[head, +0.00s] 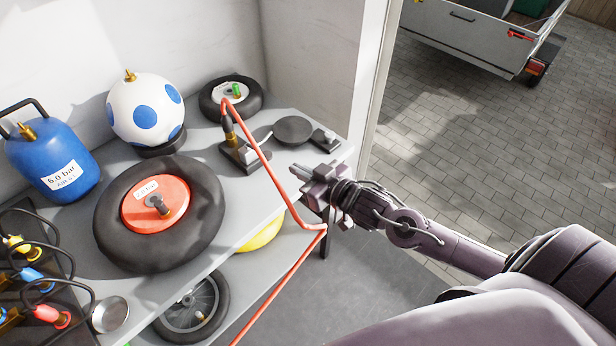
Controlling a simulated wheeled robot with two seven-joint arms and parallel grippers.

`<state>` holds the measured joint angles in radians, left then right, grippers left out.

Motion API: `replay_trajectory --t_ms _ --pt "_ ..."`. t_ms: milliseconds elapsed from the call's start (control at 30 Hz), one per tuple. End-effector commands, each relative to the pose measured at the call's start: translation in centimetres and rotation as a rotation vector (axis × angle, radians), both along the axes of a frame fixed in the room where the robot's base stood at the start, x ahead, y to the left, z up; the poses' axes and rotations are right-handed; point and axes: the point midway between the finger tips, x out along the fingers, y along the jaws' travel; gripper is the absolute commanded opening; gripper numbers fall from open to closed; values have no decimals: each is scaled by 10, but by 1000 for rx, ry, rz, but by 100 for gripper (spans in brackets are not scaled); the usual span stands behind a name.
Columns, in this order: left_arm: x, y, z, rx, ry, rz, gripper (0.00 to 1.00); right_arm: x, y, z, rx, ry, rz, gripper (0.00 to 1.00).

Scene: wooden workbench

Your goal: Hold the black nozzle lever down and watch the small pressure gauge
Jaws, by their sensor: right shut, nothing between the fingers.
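A black nozzle (229,126) stands upright on a dark block (241,157) near the bench's right side; I cannot make out its lever separately. A red hose (262,152) runs close by it. No dial face can be read, so I cannot pick out the small pressure gauge. My right gripper (299,178) is shut and empty at the bench's right front edge, pointing left, apart from the nozzle and to its right. The hose passes just left of its fingers. My left gripper is out of view.
On the bench are a small wheel (247,103) with a green cap, a large tyre with a red hub (157,212), a spotted ball (136,106), a blue tank (58,160) and a dark round disc (293,130). A spoked wheel (186,318) sits below.

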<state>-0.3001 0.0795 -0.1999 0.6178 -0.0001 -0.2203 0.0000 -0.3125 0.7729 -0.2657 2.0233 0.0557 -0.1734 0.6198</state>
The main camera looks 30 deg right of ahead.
Motion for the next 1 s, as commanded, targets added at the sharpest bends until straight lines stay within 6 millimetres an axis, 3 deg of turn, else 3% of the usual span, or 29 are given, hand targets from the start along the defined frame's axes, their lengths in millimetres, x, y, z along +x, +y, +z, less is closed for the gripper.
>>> replay_trajectory --t_ms 267,1000 --pt "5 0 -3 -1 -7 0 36 -19 -7 0 0 1 -1 0" --pt "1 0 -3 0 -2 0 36 -20 -7 1 1 0 -1 0"
